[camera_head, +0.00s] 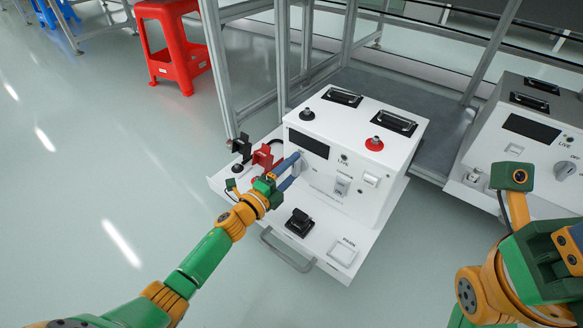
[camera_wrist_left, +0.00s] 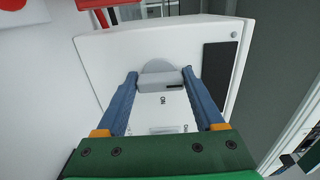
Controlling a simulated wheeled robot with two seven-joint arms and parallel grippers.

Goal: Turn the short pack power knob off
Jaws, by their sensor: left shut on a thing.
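The white power pack (camera_head: 330,160) stands on a white shelf in the middle of the head view. Its grey power knob (camera_wrist_left: 160,78) is on the front face, with the marking ON beside it in the left wrist view. My left gripper (camera_head: 289,171) is at the left part of this face. In the wrist view its two blue fingers (camera_wrist_left: 158,82) are shut on the knob's grey bar, one at each end. In the head view the fingers mostly hide the knob. My right arm is at the lower right, its fingertips not shown.
A second white unit (camera_head: 522,150) with a grey knob (camera_head: 565,170) stands at the right. Red and black clamps (camera_head: 262,156), a black switch (camera_head: 300,222) and a square button (camera_head: 343,252) are on the shelf. A red stool (camera_head: 178,45) is behind, left.

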